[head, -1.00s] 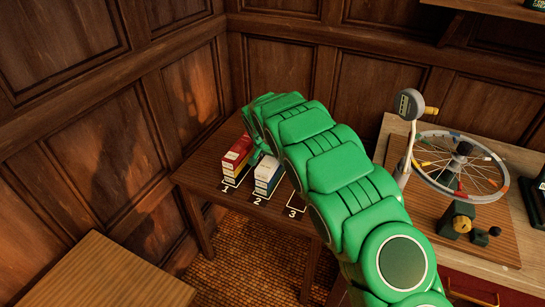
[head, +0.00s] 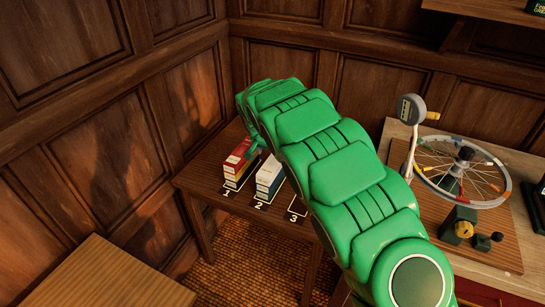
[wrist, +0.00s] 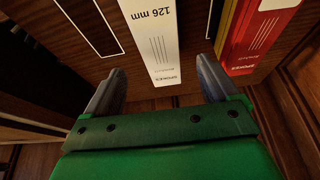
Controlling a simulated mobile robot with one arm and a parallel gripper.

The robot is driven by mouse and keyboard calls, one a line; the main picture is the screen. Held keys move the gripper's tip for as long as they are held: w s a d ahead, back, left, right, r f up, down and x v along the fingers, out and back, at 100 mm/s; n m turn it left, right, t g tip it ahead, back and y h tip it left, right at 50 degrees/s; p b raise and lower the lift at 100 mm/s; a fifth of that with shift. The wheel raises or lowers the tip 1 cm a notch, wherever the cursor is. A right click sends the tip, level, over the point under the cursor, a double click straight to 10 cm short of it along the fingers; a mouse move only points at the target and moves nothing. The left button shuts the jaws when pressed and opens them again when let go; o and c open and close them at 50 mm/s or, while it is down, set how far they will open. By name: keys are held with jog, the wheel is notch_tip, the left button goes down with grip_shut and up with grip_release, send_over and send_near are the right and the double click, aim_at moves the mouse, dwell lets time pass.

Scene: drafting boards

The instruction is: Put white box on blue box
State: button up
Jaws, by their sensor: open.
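A white box (wrist: 152,35) marked "SPOKES" and "126 mm" shows in the wrist view, in the gap between the fingers of my gripper (wrist: 159,66). My gripper is open, one finger to each side of the box's near end; I cannot tell whether either touches it. In the head view the white box (head: 269,175) stands at spot 2 on the dark wooden table, and its side looks bluish. No separate blue box can be made out. In the head view my green arm hides much of the table's back.
A red box (head: 238,161), also in the wrist view (wrist: 263,35), stands at spot 1, close beside the white box. Spot 3 (head: 297,209) looks bare where it shows. A spoked wheel (head: 462,168) and a gauge (head: 411,108) stand on the right bench.

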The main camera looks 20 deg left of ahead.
jog(key=shift+v, duration=2.45)
